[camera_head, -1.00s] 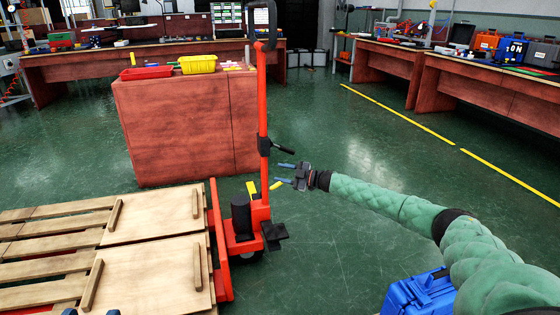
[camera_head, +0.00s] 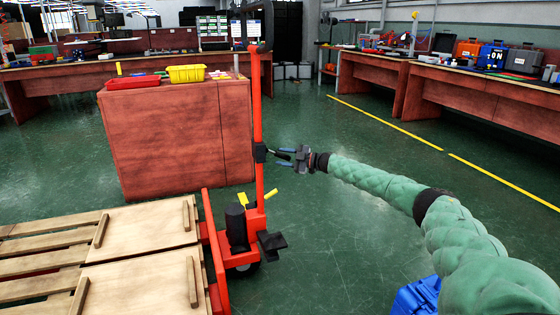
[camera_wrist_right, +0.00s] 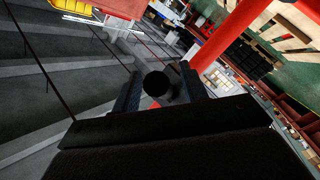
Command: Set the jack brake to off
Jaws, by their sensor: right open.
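The red pallet jack (camera_head: 258,110) stands beside the wooden pallets, with its tall post upright. A short black lever (camera_head: 273,153) sticks out to the right from a black block on the post. My right gripper (camera_head: 285,158) is open at the lever's outer end, coming from the right. In the right wrist view the lever's round black end (camera_wrist_right: 156,84) shows between the two open fingers (camera_wrist_right: 162,90), with gaps visible on both sides. The red post (camera_wrist_right: 228,38) is behind it. My left gripper is not in view.
Wooden pallets (camera_head: 135,246) lie left of the jack. A red-brown cabinet (camera_head: 165,140) with a red tray (camera_head: 133,81) and a yellow bin (camera_head: 187,73) stands behind it. A blue case (camera_head: 415,297) is at the lower right.

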